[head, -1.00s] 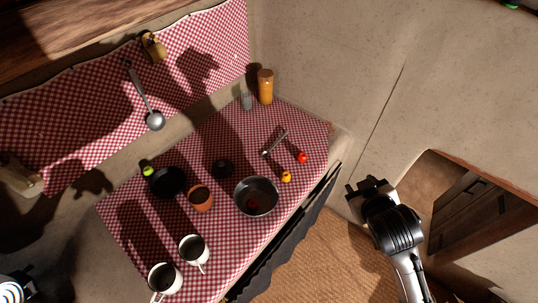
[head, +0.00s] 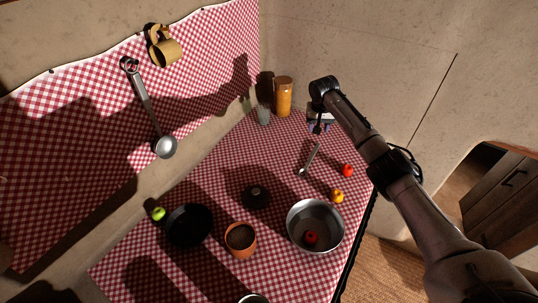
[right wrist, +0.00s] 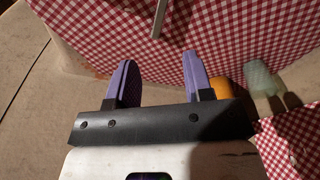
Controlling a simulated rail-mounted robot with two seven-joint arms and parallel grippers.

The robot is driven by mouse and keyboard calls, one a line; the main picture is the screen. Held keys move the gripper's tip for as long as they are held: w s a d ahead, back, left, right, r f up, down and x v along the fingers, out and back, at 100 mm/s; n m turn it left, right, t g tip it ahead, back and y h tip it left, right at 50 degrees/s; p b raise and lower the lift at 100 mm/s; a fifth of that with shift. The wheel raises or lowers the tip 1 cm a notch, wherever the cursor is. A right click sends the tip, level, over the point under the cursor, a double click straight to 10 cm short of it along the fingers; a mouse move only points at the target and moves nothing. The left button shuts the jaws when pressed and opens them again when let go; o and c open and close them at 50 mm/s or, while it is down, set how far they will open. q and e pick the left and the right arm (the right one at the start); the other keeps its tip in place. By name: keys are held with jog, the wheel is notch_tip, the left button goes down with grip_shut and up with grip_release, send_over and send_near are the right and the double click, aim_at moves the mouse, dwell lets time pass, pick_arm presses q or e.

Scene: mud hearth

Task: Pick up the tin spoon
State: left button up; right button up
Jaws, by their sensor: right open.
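The tin spoon (head: 310,158), a slim grey metal piece, lies on the red-checked cloth near the back right of the counter. A thin grey handle, seemingly its own, shows at the top of the right wrist view (right wrist: 159,18). My right gripper (head: 319,124) is just behind the spoon's far end in the head view, apart from it. In the right wrist view its two purple fingers (right wrist: 158,80) are spread with nothing between them. The spoon's far end is close to or partly behind the gripper. My left gripper is not in view.
A steel pot (head: 315,228) holding a red item, a yellow fruit (head: 337,196) and a tomato (head: 347,170) lie nearer. An orange jar (head: 284,96) and a glass shaker (head: 264,114) stand by the wall. A ladle (head: 152,115) hangs left.

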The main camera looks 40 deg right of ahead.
jog(key=w+a+f+m, duration=0.1)
jog(key=m, duration=0.1)
jog(key=m+y+b, duration=0.1)
jog(key=m+b, duration=0.1)
jog(key=m, duration=0.1)
send_over(311, 158)
jog(key=shift+g, duration=0.3)
notch_tip(311, 158, down, 9)
jog(key=shift+a+r, duration=0.1)
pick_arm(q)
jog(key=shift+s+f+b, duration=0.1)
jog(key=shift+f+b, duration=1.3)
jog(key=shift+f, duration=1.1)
pick_arm(e)
jog(key=shift+f, duration=2.75)
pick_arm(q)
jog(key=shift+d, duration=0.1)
pick_arm(e)
jog(key=shift+r, duration=0.1)
jog(key=shift+c, duration=0.7)
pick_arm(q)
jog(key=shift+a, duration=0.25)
pick_arm(e)
grip_shut()
